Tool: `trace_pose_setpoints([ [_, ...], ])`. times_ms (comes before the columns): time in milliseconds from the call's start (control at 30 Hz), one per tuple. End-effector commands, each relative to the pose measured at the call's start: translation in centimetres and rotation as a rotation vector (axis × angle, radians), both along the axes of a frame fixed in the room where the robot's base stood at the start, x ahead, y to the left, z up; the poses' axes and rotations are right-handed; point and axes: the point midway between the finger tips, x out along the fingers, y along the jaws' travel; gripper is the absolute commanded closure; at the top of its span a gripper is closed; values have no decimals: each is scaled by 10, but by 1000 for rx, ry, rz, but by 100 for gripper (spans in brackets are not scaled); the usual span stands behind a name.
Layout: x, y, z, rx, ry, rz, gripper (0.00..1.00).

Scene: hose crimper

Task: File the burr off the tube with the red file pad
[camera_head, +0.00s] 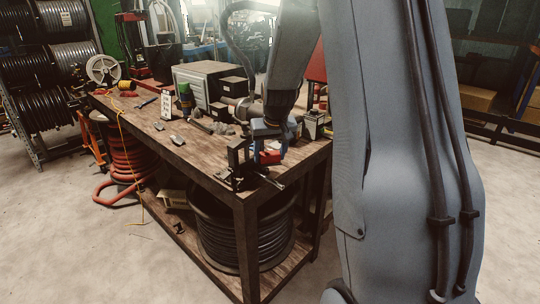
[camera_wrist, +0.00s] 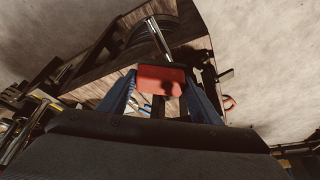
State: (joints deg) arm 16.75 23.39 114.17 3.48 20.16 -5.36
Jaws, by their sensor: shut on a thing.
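The red file pad (camera_wrist: 174,74) is held between the two blue fingers of my gripper (camera_wrist: 160,84) in the wrist view. In the head view, my gripper (camera_head: 268,146) is over the near right corner of the workbench, and the red pad (camera_head: 270,157) shows below it. A pale metal tube (camera_wrist: 157,36) lies just beyond the pad's far edge in the wrist view, pointing toward it. I cannot tell whether the pad touches the tube. The burr cannot be made out. A dark clamp-like fixture (camera_head: 238,155) stands on the bench left of my gripper.
The wooden workbench (camera_head: 190,150) holds a grey box-shaped machine (camera_head: 195,78), a white card (camera_head: 166,104) and small loose parts behind my gripper. A black hose coil (camera_head: 232,240) sits on the lower shelf. The concrete floor at the front left is clear.

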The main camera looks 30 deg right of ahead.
Motion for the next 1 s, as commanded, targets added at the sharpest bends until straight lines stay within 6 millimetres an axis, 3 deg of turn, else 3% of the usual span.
trace_pose_setpoints([
  [500,0,0,31,0,-2,0,73],
  [1000,0,0,30,0,-1,0,73],
])
